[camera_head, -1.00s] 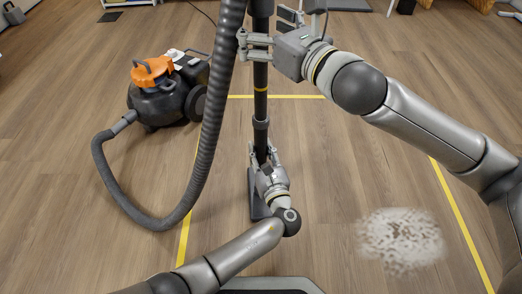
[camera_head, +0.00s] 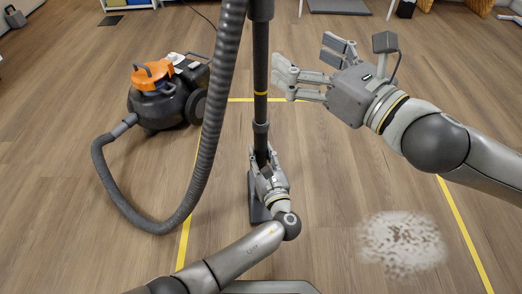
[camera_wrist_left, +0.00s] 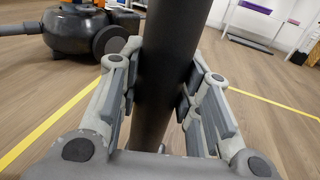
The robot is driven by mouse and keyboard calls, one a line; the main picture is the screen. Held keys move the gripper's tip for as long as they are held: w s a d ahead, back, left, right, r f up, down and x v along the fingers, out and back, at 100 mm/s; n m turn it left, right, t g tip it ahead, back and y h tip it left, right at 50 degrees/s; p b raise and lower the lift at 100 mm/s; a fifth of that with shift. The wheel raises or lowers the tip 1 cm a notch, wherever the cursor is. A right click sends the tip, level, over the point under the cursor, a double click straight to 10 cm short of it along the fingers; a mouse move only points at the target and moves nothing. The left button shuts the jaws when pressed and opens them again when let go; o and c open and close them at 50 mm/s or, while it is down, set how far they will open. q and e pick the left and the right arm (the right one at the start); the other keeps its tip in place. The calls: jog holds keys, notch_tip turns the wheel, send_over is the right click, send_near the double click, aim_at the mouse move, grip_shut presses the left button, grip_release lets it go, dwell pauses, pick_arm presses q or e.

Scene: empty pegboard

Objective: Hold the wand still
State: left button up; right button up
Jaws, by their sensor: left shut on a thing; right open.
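The wand (camera_head: 261,60) is a dark upright tube with a yellow ring, standing in the middle of the head view. Its flat dark floor head (camera_head: 257,205) is at the bottom, partly hidden by my left gripper. My left gripper (camera_head: 263,165) is shut on the wand low down. The left wrist view shows the wand (camera_wrist_left: 168,70) between the two fingers (camera_wrist_left: 160,95). My right gripper (camera_head: 305,68) is open and empty, just right of the wand and apart from it.
A black and orange vacuum (camera_head: 165,92) stands at the left, and its ribbed hose (camera_head: 214,120) loops beside the wand. A pale speckled patch (camera_head: 402,241) lies on the floor at the right. Yellow tape lines (camera_head: 458,230) mark the floor. The floor around is mostly clear.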

pick_arm(q)
jog(key=o, duration=0.6)
jog(key=shift+r, duration=0.1)
jog(key=shift+c, duration=0.2)
jog(key=o, duration=0.5)
jog(key=shift+o, duration=0.2)
jog(key=shift+f, duration=0.2)
